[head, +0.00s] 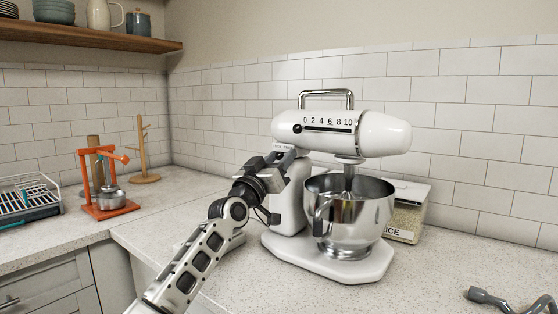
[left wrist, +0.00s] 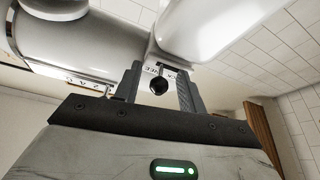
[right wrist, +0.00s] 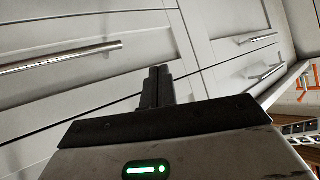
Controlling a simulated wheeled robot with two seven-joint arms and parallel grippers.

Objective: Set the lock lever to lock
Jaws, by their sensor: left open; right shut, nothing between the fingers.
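A white stand mixer (head: 383,131) stands on the counter with its steel bowl (head: 350,208) under the head. The lock lever (left wrist: 159,84), with a black round knob, shows in the left wrist view beside a small lettered plate on the mixer. My left gripper (left wrist: 159,80) is open, with one finger on each side of the knob; I cannot tell if either touches it. In the head view my left gripper (head: 283,156) is at the mixer's neck and hides the lever. My right gripper (right wrist: 158,88) is shut and empty, in front of cabinet fronts.
A rice container (head: 407,215) stands behind the mixer on the right. An orange stand with a small pot (head: 108,198), a wooden mug tree (head: 143,150) and a dish rack (head: 30,205) are at the left. The counter is clear in front of the mixer's base.

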